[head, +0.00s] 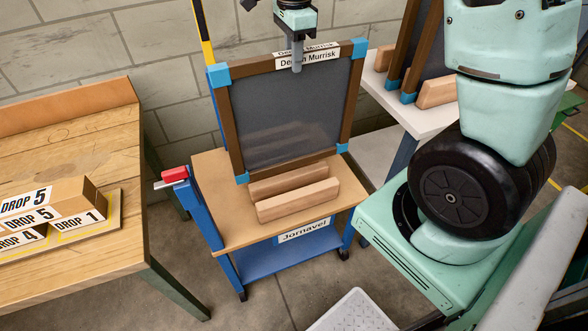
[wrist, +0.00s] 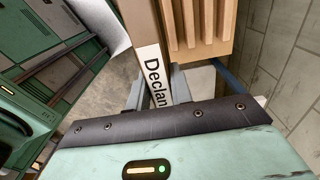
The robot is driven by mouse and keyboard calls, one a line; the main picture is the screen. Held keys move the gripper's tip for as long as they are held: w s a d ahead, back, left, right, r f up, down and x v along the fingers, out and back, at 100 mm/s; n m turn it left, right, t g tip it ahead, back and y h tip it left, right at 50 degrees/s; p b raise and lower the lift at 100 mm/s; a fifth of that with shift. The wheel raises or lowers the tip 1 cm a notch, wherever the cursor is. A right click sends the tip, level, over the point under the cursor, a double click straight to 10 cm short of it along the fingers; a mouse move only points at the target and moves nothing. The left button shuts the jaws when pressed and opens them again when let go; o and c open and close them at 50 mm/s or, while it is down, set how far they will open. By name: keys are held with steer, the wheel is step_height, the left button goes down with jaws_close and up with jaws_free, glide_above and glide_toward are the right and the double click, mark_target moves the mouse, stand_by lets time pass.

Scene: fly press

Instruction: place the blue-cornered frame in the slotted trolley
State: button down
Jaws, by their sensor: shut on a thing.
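The blue-cornered frame (head: 235,125) has brown bars, a dark see-through panel and a label reading Declan Murrisk. It stands roughly upright at the trolley. My gripper (head: 297,62) is shut on its top bar beside the label; the label and bar (wrist: 150,50) also show between the fingers in the wrist view. The slotted trolley (head: 225,215) has a tan top with pale wooden bars (head: 298,200) and a Jornavel label. The frame's lower edge is by the rear visible bar; I cannot tell whether it sits in a slot or hangs above. Paler bars show faintly through the panel.
A wooden workbench (head: 75,135) with several DROP blocks (head: 75,200) stands at left. A white table (head: 425,120) with another blue-cornered frame (head: 400,60) stands at back right. A block wall (head: 120,60) is behind. A red-topped clamp-like part (head: 174,174) sticks out at the trolley's left.

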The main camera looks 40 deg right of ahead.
step_height(320, 180, down, 18)
steer(key=p, duration=0.2)
steer(key=shift+f, duration=0.15)
stand_by(0.4)
steer(key=shift+f, duration=0.15)
steer(key=c, duration=1.3)
jaws_free()
steer(key=shift+o, duration=0.2)
step_height(320, 180, up, 12)
steer(key=b, duration=0.2)
steer(key=s+a+r+n+y, duration=0.1)
steer(key=s+a+r+n, duration=0.3)
steer(key=a+n, duration=0.45)
steer(key=s+a+r+n, duration=0.1)
steer(key=s+a+n, duration=0.6)
steer(key=a, duration=0.3)
steer(key=s+a+n, duration=0.3)
steer(key=s+n, duration=0.3)
steer(key=s+a+r+n, duration=0.1)
steer(key=s+a+n, duration=0.1)
steer(key=s+n, duration=0.5)
steer(key=shift+s+a, duration=0.15)
steer(key=shift+a, duration=0.25)
